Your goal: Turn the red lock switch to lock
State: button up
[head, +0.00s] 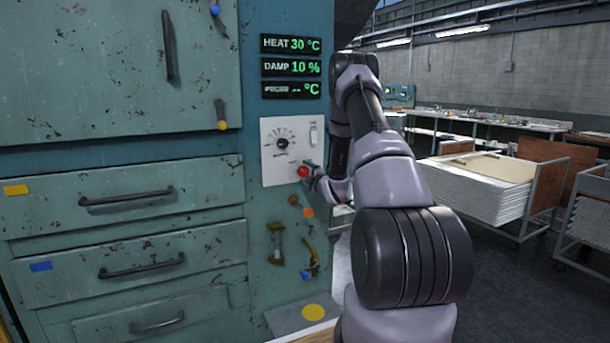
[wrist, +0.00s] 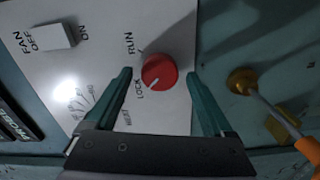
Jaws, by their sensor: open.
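The red lock switch (wrist: 159,71) is a round knob on a white panel (head: 271,140) of the teal cabinet. In the wrist view, RUN is printed to its upper left and LOCK to its lower left. A small pale mark shows on the knob's lower-left part, on the LOCK side; its exact direction is hard to read. The knob also shows in the head view (head: 303,171). My gripper (wrist: 159,74) is open, with one teal finger on each side of the knob and a visible gap on both sides. In the head view my gripper (head: 310,172) is mostly hidden by my wrist.
A fan switch (wrist: 57,37) and a dial (head: 282,144) share the panel. Below the panel are an orange-tipped lever (head: 307,212) and brass handles (head: 276,242). Drawers with handles fill the left. A stack of sheets (head: 480,187) stands at right.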

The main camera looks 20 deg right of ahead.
jog(key=s, duration=1)
jog(key=shift+s+d, duration=0.2)
jog(key=shift+s, duration=0.05)
